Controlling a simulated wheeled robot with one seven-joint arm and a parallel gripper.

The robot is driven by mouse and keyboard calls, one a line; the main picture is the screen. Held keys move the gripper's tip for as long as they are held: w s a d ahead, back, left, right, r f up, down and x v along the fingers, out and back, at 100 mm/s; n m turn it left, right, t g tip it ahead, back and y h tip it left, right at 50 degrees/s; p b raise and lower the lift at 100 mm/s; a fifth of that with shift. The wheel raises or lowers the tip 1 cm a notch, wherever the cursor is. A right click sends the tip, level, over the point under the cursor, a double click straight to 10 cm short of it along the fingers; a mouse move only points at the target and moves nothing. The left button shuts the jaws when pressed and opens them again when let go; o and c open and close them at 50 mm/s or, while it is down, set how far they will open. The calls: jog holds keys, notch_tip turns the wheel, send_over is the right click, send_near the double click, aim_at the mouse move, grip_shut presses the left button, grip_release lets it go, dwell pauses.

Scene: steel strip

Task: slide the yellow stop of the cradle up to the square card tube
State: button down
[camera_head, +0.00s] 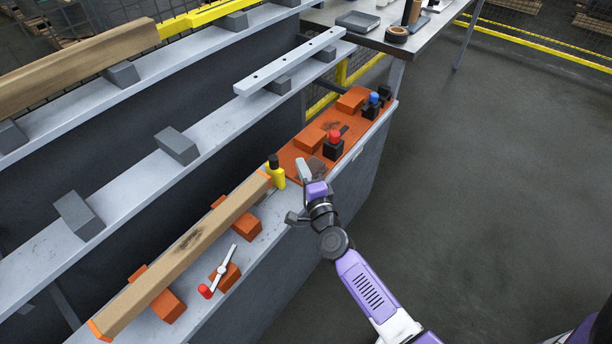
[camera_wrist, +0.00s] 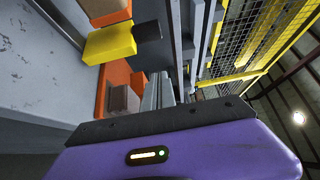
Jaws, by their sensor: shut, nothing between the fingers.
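The square card tube (camera_head: 188,254) is long and brown with orange ends, and lies along orange cradle blocks (camera_head: 168,304) on the steel strip. The yellow stop (camera_head: 277,176) with its black knob (camera_head: 273,160) stands at the tube's far end. In the wrist view the stop (camera_wrist: 110,43) sits right by the tube's orange end (camera_wrist: 110,18); I cannot tell whether they touch. My gripper (camera_head: 302,170) is shut and empty, just right of the stop and apart from it. Its grey fingers show in the wrist view (camera_wrist: 160,90).
A lever clamp (camera_head: 223,266) with a red knob (camera_head: 205,291) sits by the tube's near part. Beyond my gripper, an orange board (camera_head: 374,118) carries orange blocks and black pieces with red (camera_head: 335,136) and blue (camera_head: 374,98) knobs. Grey blocks (camera_head: 177,147) stand on the rail behind.

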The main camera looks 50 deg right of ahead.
aim_at(277, 164)
jog(key=x, duration=0.4)
jog(key=shift+w+a, duration=0.15)
jog(key=shift+w, duration=0.2)
jog(key=shift+w+a+p, duration=0.15)
jog(key=shift+a+p, duration=0.05)
jog(key=shift+a, duration=0.65)
jog(key=shift+w+a+p, duration=0.15)
jog(key=shift+a, duration=0.7)
jog(key=shift+a+p, duration=0.7)
jog(key=shift+a, duration=0.75)
jog(key=shift+d, duration=0.1)
